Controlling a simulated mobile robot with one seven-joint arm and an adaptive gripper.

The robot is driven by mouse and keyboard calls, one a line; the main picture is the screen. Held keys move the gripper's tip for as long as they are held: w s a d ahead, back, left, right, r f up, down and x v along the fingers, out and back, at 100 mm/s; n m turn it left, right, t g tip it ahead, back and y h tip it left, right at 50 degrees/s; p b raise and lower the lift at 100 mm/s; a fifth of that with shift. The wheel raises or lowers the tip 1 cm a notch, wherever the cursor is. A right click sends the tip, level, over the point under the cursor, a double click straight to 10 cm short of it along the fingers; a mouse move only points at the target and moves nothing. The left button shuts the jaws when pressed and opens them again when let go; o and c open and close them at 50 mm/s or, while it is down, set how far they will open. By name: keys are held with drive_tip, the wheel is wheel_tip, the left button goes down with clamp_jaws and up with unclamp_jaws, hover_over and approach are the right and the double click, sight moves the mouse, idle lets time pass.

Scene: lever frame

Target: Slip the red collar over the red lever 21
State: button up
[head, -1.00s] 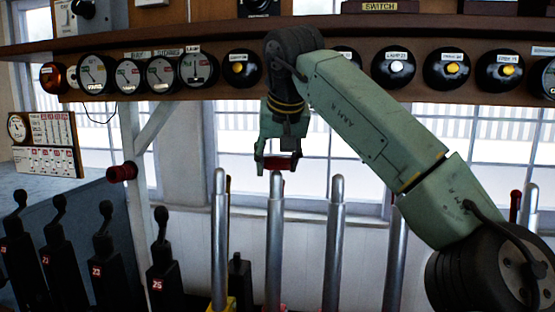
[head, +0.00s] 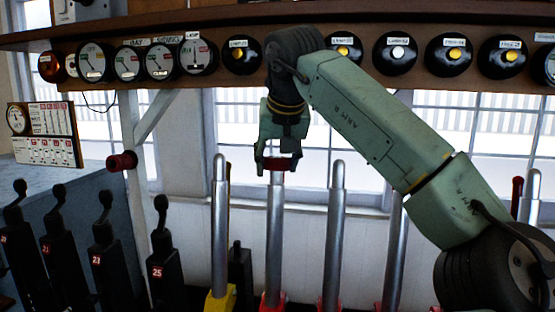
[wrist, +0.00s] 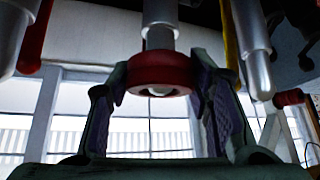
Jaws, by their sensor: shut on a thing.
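The red collar (head: 279,164) is a short ring held between the fingers of my gripper (head: 278,160). It is at the top of a silver lever (head: 274,225) with a red lower part; no number is readable on that lever. In the wrist view, my gripper (wrist: 165,90) is shut on the collar (wrist: 160,72) from both sides. The lever (wrist: 160,25) runs from the top of the picture into the ring, and its pale rounded tip shows just past the ring's lower edge. The collar appears to be around the lever's tip, roughly in line with it.
Silver levers stand close on both sides: one with a yellow base (head: 219,225) at left, another (head: 335,230) at right. Black levers with red number plates (head: 104,258) stand at far left. A shelf with round instruments (head: 241,55) runs above my gripper.

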drive_tip(key=shift+s+f, duration=0.1)
drive_tip(key=shift+f, duration=0.35)
drive_tip(key=o, duration=1.2)
drive_tip(key=shift+o, duration=1)
drive_tip(key=shift+r, duration=0.1)
drive_tip(key=shift+p+v, duration=1.5)
drive_tip(key=shift+v, duration=2.9)
drive_tip(key=shift+s, duration=0.15)
